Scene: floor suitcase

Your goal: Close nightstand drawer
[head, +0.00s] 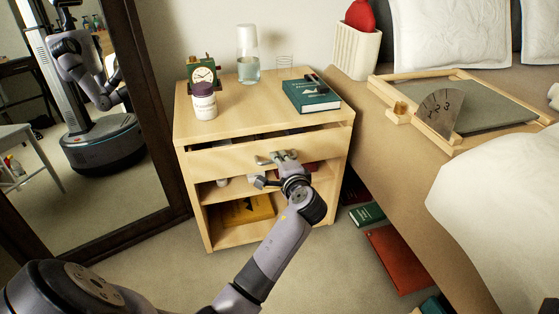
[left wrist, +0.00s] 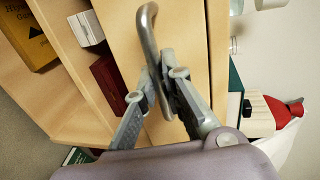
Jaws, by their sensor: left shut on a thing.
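The wooden nightstand (head: 190,118) stands against the wall in the head view. Its drawer front (head: 215,161) sits a little forward of the body, with a dark gap showing above it. The metal drawer handle (head: 264,159) is also large in the left wrist view (left wrist: 146,28). My left gripper (head: 284,160) is at the drawer front, its fingers (left wrist: 158,78) on either side of the handle and shut on it. My right gripper is not in view.
The bed (head: 385,150) is close on the right. A mirror (head: 95,190) leans on the left.

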